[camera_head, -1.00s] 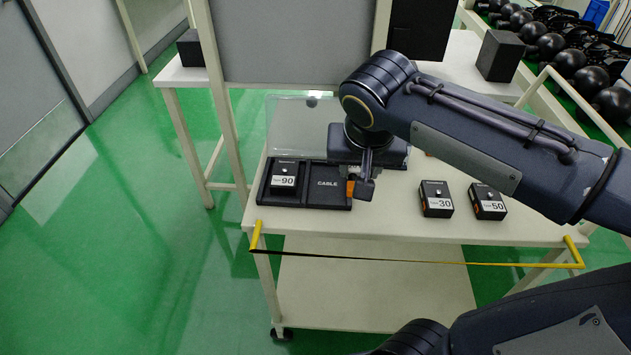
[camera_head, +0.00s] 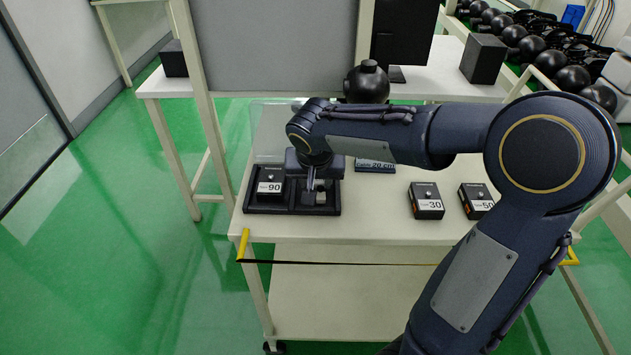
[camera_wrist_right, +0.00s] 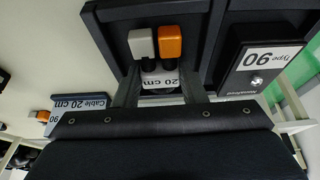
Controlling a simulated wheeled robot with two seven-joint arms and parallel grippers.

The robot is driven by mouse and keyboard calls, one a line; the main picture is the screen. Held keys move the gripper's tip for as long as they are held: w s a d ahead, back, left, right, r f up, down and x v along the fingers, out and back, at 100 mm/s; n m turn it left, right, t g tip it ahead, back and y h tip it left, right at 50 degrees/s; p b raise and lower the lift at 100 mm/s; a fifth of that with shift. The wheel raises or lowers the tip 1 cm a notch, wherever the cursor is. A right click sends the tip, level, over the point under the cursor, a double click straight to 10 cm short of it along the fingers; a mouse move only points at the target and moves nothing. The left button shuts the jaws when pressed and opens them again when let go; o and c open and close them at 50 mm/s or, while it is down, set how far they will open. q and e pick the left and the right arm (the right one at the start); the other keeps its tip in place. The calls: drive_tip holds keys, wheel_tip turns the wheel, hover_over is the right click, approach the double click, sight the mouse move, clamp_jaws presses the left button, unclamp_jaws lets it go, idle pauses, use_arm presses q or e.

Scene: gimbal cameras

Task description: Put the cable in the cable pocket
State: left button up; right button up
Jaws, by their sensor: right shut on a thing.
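The cable (camera_wrist_right: 168,42) has a white and an orange connector side by side and a white "20 cm" label. My right gripper (camera_wrist_right: 160,90) is shut on it, with one finger on each side of the label. In the head view my right gripper (camera_head: 317,188) is over the right part of the black tray (camera_head: 258,209), where the cable pocket (camera_head: 327,208) is. The connectors are over the pocket in the wrist view. I cannot tell whether the cable touches the pocket floor. My left gripper is not in view.
A black "Type 90" box (camera_head: 269,184) fills the tray's left compartment. A "Cable 20 cm" holder (camera_head: 375,166) stands right of the tray. "Type 30" (camera_head: 426,201) and "Type 50" (camera_head: 474,200) boxes stand farther right. A clear lid (camera_head: 268,128) stands behind the tray.

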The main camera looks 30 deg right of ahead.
drive_tip(key=shift+f, duration=0.2)
drive_tip(key=o, duration=0.7)
drive_tip(key=shift+r, duration=0.3)
drive_tip(key=p+v, duration=0.2)
drive_tip(key=v, duration=0.9)
drive_tip(key=s+a+f+n+y, duration=0.1)
drive_tip(key=s+f+y, duration=0.1)
drive_tip(key=s, duration=0.4)
drive_tip(key=s+a+f+n+t+y, duration=0.1)
drive_tip(key=s+a+f+n+y, duration=0.1)
drive_tip(key=s, duration=0.4)
drive_tip(key=s+a+f+n+y, duration=0.1)
drive_tip(key=s+a+f+y, duration=0.1)
drive_tip(key=s+f, duration=0.2)
drive_tip(key=s, duration=0.2)
drive_tip(key=shift+s+n+t, duration=0.3)
drive_tip(key=shift+n+t, duration=0.1)
